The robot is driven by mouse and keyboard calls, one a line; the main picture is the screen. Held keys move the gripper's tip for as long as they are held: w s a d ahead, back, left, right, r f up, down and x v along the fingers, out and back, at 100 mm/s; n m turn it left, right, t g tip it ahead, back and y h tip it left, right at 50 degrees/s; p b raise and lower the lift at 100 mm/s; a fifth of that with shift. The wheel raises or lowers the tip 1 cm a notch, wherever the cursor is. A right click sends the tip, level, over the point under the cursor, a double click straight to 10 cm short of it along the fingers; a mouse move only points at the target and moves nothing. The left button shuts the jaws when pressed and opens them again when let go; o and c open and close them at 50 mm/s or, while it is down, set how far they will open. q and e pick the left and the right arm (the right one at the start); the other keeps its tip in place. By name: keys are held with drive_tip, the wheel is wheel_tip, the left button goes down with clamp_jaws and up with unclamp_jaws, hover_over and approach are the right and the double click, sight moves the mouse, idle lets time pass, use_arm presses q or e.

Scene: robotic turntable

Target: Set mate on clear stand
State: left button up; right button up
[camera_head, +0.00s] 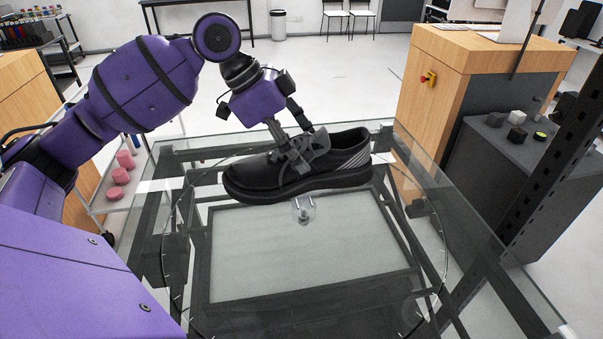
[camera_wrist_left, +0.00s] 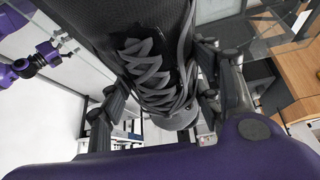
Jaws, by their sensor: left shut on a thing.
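A black shoe (camera_head: 300,172) with grey laces and grey stripes near the heel is held over the glass turntable, toe to the left. My left gripper (camera_head: 297,140) is shut on the shoe's upper around the laces, coming from above. The wrist view shows the laced shoe (camera_wrist_left: 150,75) between the two fingers. A small clear stand (camera_head: 303,209) shows just below the shoe's sole, near its middle. The shoe hides its upper part, and I cannot tell if they touch.
The glass turntable (camera_head: 310,255) is bare in front of the shoe. A wooden cabinet (camera_head: 440,90) with a red button stands behind right. A dark cabinet (camera_head: 500,170) with small blocks and a dark perforated post (camera_head: 555,150) are at the right. Pink cylinders (camera_head: 122,165) sit on a left shelf.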

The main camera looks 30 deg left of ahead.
use_arm(q)
drive_tip(key=shift+w+a+f+b, duration=0.1)
drive_tip(key=shift+w+a+f, duration=0.85)
drive_tip(key=shift+w+f, duration=1.05)
drive_tip(key=shift+w+a+f+b, duration=0.15)
drive_tip(key=shift+w+a+f, duration=0.8)
drive_tip(key=shift+w+f, duration=1.05)
drive_tip(key=shift+w+a+f+b, duration=0.1)
drive_tip(key=shift+w+a+f, duration=0.85)
drive_tip(key=shift+w+f, duration=1)
drive_tip(key=shift+s+f, duration=0.25)
drive_tip(key=shift+f, duration=0.1)
drive_tip(key=o, duration=1.6)
drive_tip(key=shift+f, duration=0.1)
drive_tip(key=shift+o, duration=0.2)
drive_tip(key=shift+r, duration=0.25)
drive_tip(key=v, duration=1.1)
drive_tip(key=shift+a+r, duration=0.2)
drive_tip(key=shift+r, duration=0.15)
